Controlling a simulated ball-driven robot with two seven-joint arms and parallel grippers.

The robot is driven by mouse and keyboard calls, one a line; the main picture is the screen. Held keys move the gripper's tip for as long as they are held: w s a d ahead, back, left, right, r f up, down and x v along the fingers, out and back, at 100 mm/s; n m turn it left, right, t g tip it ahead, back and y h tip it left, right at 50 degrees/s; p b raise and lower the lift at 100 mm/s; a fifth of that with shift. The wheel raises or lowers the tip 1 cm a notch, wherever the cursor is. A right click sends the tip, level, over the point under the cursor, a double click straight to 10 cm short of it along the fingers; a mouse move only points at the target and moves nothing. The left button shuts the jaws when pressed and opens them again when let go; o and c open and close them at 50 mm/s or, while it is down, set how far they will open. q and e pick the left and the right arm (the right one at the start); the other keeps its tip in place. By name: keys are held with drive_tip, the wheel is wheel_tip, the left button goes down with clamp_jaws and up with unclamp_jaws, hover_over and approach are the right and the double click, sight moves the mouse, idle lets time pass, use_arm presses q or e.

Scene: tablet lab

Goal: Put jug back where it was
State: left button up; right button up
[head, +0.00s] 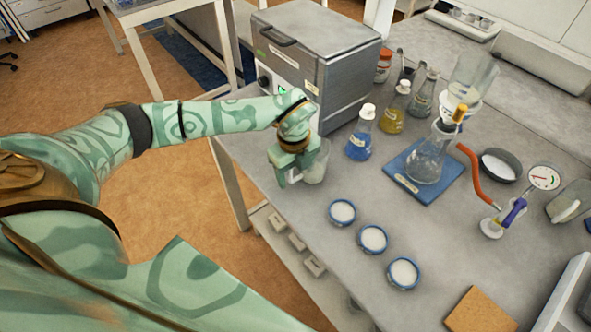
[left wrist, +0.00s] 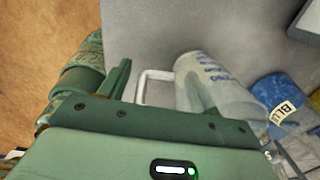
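The jug (head: 318,168) is a translucent vessel standing at the left edge of the grey bench. In the left wrist view the jug (left wrist: 222,82) shows blue print and a pale handle on its left side. My left gripper (head: 288,177) is right at the jug. In the left wrist view, the fingers of my left gripper (left wrist: 158,88) are spread, with the handle between them; one finger overlaps the jug's body. I cannot tell whether either finger touches it. My right gripper is not in view.
A grey box-shaped machine (head: 315,62) stands behind the jug. A blue-liquid flask (head: 359,144) and a yellow-liquid flask (head: 394,112) are to its right. A filter flask stands on a blue mat (head: 398,180). Three white-filled dishes (head: 373,239) lie in front.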

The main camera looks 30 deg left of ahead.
use_arm(q)
drive_tip(key=shift+r, duration=0.1)
drive_tip(key=r, duration=0.6)
drive_tip(key=r+p, duration=0.1)
drive_tip(key=r, duration=0.5)
drive_tip(key=shift+s+a+r+p, duration=0.1)
drive_tip(key=shift+s+p, duration=0.1)
drive_tip(key=shift+p, duration=0.1)
idle(0.7)
